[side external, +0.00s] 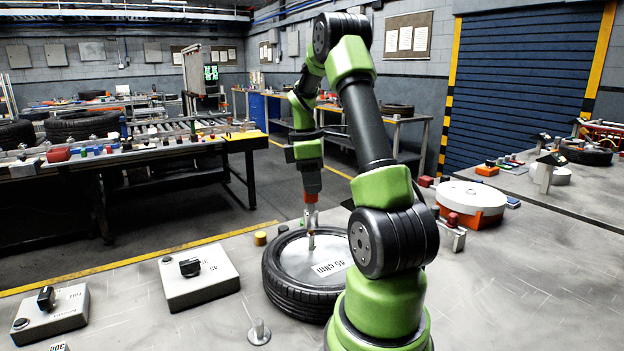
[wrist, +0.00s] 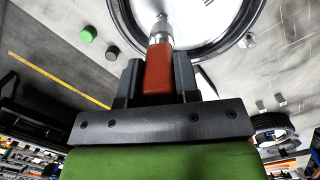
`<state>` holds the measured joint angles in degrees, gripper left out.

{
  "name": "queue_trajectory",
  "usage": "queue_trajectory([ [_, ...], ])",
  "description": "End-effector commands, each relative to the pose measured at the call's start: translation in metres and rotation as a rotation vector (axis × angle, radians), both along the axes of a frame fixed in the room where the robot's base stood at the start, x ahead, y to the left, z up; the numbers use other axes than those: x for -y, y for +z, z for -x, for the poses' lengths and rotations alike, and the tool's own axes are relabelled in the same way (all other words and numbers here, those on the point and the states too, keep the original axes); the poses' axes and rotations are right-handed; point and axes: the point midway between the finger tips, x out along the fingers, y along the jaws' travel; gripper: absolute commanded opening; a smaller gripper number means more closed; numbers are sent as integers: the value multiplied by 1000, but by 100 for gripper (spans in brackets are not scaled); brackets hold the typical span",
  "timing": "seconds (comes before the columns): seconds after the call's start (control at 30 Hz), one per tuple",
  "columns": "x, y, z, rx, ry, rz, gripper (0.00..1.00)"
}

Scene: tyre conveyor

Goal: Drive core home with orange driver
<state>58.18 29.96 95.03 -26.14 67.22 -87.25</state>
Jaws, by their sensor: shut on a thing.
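My gripper (side external: 310,186) is above the tyre, pointing down, and shut on the orange driver (side external: 311,199). In the wrist view the driver's handle (wrist: 159,66) sits between my gripper's dark fingers (wrist: 158,80). The driver's metal shaft points down at the pale wheel disc (side external: 296,258) inside the black tyre (side external: 283,294). The tyre lies flat on the bench. The tip looks at or close to the disc; contact cannot be told. The core is not discernible at the tip. The disc (wrist: 200,18) is cut off by the wrist view's top edge.
Two grey boxes with black knobs (side external: 200,278) (side external: 52,310) stand left of the tyre. A small metal stand (side external: 259,333) is in front of it. Small cylinders (side external: 260,238) stand behind it. A white disc on an orange base (side external: 484,218) is at right.

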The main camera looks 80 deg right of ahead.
Motion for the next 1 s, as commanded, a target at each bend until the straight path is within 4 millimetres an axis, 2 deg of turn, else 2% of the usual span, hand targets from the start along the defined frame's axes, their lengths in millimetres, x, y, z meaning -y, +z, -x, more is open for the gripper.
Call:
queue_trajectory([
  [1.0,0,-26,0,0,-1,0,0],
])
